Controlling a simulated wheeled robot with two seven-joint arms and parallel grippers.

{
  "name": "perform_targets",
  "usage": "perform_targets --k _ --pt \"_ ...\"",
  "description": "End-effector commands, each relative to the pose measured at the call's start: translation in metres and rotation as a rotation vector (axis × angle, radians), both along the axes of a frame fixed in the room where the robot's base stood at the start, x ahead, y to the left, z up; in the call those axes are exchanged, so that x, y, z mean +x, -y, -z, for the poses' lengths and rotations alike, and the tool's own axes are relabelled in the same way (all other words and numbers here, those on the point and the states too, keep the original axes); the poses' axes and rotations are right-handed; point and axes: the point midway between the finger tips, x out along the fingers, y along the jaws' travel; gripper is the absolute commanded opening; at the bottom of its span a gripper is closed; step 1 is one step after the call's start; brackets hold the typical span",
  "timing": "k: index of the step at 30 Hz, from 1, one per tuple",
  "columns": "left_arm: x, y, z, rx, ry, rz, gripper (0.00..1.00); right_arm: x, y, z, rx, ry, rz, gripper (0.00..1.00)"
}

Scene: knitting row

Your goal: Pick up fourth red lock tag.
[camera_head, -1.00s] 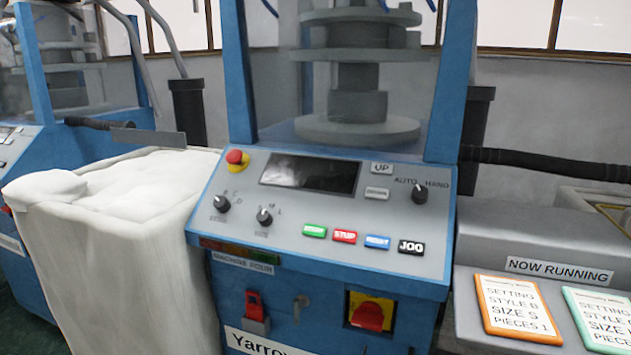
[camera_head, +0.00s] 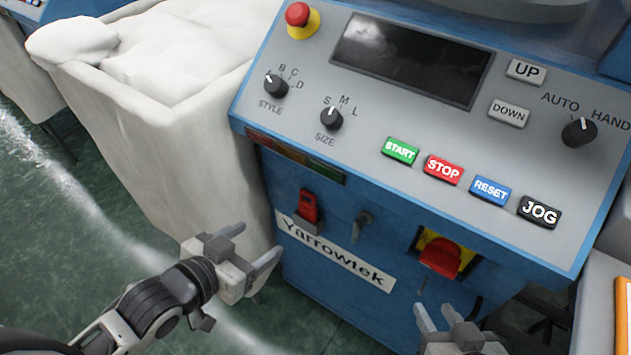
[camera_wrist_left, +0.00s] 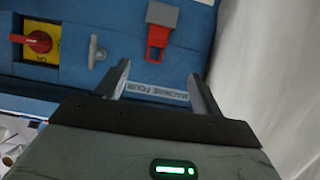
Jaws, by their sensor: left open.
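The red lock tag (camera_head: 308,206) sits in a grey holder (camera_head: 314,229) on the blue front panel of the machine, above the Yarrowtek plate. In the left wrist view the red tag (camera_wrist_left: 157,39) shows beyond the fingertips, roughly between their lines, with the grey holder (camera_wrist_left: 163,14) farther up. My left gripper (camera_head: 256,243) is open and empty, left of and below the tag and apart from it. It also shows in the left wrist view (camera_wrist_left: 158,70). My right gripper (camera_head: 434,313) has its fingers apart, low at the right, with nothing seen between them.
A red rotary switch (camera_head: 440,256) on a yellow plate and a small grey latch (camera_head: 361,226) stick out right of the tag. A white cloth-filled bin (camera_head: 190,150) stands close on the left. Buttons and knobs lie on the sloped control panel (camera_head: 400,110) above.

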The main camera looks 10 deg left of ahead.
Motion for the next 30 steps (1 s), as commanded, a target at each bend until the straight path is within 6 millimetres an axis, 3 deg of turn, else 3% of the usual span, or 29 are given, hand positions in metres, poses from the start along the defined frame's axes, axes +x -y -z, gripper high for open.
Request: perform_targets --k 12,22,30 --pt "0.069 0.025 0.035 -0.001 0.003 0.001 0.67 -0.003 -0.002 0.008 0.017 -0.003 0.001 0.36" --pt "0.094 0.035 0.047 -0.001 0.001 0.001 0.67 -0.001 -0.002 0.007 0.017 0.006 0.002 0.36" --pt "0.128 0.049 0.060 0.000 0.000 0.000 0.67 -0.001 -0.002 0.010 0.016 0.013 0.001 0.36"
